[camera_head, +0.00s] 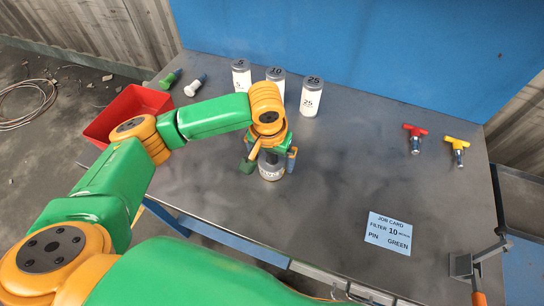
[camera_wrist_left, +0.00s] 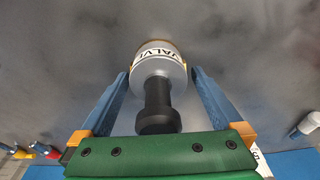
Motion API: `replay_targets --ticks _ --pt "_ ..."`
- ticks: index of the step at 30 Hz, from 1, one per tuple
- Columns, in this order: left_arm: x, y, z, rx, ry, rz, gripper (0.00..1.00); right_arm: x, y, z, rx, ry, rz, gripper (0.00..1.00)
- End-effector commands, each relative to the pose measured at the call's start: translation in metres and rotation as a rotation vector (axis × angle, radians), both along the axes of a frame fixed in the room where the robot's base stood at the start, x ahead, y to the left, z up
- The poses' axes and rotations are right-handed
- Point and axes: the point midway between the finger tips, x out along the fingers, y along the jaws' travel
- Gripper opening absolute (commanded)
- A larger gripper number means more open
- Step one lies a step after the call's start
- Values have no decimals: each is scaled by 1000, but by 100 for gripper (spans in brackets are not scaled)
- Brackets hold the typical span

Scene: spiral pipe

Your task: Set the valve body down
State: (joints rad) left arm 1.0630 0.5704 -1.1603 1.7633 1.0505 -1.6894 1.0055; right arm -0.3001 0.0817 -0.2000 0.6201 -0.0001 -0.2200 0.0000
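The valve body (camera_head: 271,172) is a grey cylinder with a white label, standing on the grey workbench (camera_head: 345,165) near its front edge. In the left wrist view the valve body (camera_wrist_left: 160,66) shows its label and a dark neck (camera_wrist_left: 157,105) pointing toward my palm. My left gripper (camera_head: 270,166) is above and around it, one blue finger on each side. In the left wrist view the left gripper (camera_wrist_left: 159,72) looks open, with a small gap between each fingertip and the body. The right gripper is not in view.
Filter canisters marked 5 (camera_head: 241,76), 10 (camera_head: 275,82) and 25 (camera_head: 311,97) stand at the back. A red bin (camera_head: 120,110) is at left, near green (camera_head: 170,79) and white (camera_head: 195,86) pins. Red (camera_head: 415,137) and yellow (camera_head: 457,150) T-handled pieces and a job card (camera_head: 388,233) are at right.

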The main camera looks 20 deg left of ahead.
Motion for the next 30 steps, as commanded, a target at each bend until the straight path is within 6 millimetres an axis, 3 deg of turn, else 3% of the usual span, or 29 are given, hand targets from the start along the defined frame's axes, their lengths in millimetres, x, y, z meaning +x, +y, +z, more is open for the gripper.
replay_targets --ticks 5,12,18,30 --pt "0 -1 9 -2 -4 0 100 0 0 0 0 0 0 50" --pt "-9 -1 74 -2 -7 -1 100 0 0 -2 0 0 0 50" --pt "-14 0 115 0 -5 1 100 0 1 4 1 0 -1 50" --pt "-16 0 120 0 -1 1 100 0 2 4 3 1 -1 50"
